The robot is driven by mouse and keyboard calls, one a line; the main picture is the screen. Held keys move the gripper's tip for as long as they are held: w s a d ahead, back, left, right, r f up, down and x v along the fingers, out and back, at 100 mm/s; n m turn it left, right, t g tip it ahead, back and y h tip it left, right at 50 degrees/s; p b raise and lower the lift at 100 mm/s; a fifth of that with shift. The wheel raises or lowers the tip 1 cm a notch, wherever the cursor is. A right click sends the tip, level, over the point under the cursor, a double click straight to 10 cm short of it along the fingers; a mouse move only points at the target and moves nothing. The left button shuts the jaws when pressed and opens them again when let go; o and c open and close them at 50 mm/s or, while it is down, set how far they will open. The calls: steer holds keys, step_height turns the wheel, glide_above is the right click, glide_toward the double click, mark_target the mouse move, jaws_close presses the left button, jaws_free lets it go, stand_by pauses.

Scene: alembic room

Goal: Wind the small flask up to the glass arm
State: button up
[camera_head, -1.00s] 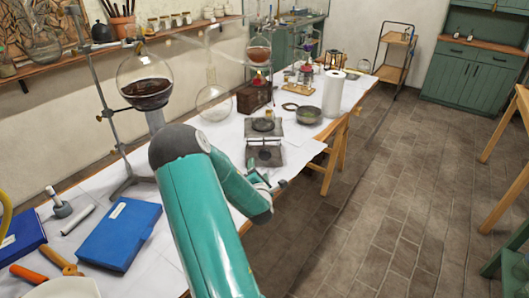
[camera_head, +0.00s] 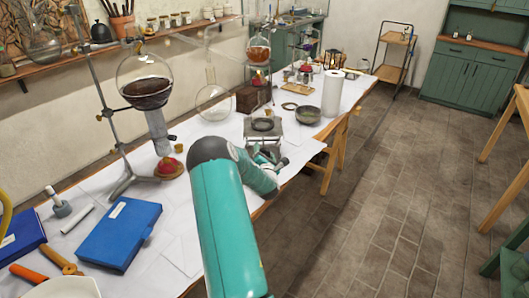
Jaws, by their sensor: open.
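A metal jack-like stand (camera_head: 264,135) with a flat plate and a dark ring on top stands on the white-covered table, near its right edge. A clear round flask (camera_head: 214,102) stands behind it to the left; I cannot tell whether it is the small flask. A pale, thin glass arm (camera_head: 212,40) seems to run above it, but its end is unclear. My gripper (camera_head: 273,160) is open at the near side of the stand, by the table edge. My arm hides part of the stand's front, and I cannot tell whether the fingers touch it.
A large round flask with dark contents (camera_head: 147,94) hangs on a metal stand at left. A blue case (camera_head: 120,234) lies at the near left. A paper roll (camera_head: 333,93) and a dark pan (camera_head: 307,115) stand beyond the jack-like stand.

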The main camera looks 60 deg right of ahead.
steer(key=shift+w+d, duration=0.35)
steer(key=shift+d, duration=0.3)
steer(key=c, duration=1)
